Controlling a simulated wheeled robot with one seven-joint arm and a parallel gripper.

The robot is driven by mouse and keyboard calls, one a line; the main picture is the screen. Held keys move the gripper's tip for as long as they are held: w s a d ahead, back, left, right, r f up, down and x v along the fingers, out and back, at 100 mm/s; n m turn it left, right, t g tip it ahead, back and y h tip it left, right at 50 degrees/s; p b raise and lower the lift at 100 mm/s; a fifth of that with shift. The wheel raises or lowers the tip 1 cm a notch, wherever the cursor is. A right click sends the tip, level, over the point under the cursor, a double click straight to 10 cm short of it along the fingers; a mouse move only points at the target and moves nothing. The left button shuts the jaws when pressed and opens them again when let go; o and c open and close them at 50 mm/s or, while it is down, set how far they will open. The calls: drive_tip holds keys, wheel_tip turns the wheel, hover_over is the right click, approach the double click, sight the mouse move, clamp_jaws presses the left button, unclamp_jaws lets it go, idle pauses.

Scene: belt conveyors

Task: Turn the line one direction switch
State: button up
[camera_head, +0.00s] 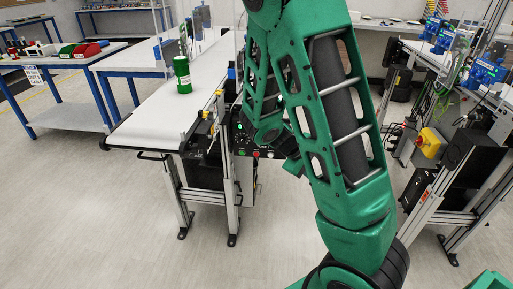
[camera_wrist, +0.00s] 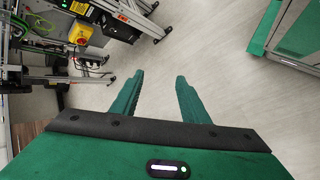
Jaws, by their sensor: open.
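The white belt conveyor (camera_head: 165,118) runs away from me on the left in the head view. A dark control panel with small buttons (camera_head: 256,153) sits under its right side, partly hidden behind my green arm. I cannot make out which control is the direction switch. My gripper (camera_wrist: 158,76) is open and empty in the wrist view, its two green fingers apart above bare floor. The gripper cannot be picked out clearly in the head view. The wrist view does not show the panel with the small buttons.
A green cylinder (camera_head: 182,75) stands on the white belt. A yellow box with a red button (camera_head: 431,142) is on the right-hand equipment; a yellow box also shows in the wrist view (camera_wrist: 80,34). Metal legs (camera_head: 232,205) support the conveyor. The floor in front is clear.

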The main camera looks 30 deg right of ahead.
drive_tip(key=w+a+f+n+t+h, duration=0.1)
drive_tip(key=w+a+f+n+t, duration=0.1)
drive_tip(key=w+a+n+t, duration=0.45)
drive_tip(key=w+a+f+n+t+h, duration=0.1)
drive_tip(key=w+a+f+n+t, duration=0.25)
drive_tip(key=w+n, duration=0.55)
drive_tip(key=w+a+f+n+t+h, duration=0.1)
drive_tip(key=w+a+n+t, duration=0.3)
drive_tip(key=w+n+t, duration=0.3)
drive_tip(key=w+d+n+g, duration=0.1)
drive_tip(key=w+d, duration=0.6)
drive_tip(key=w, duration=0.1)
drive_tip(key=shift+w+f, duration=0.2)
drive_tip(key=shift+c, duration=0.6)
clamp_jaws()
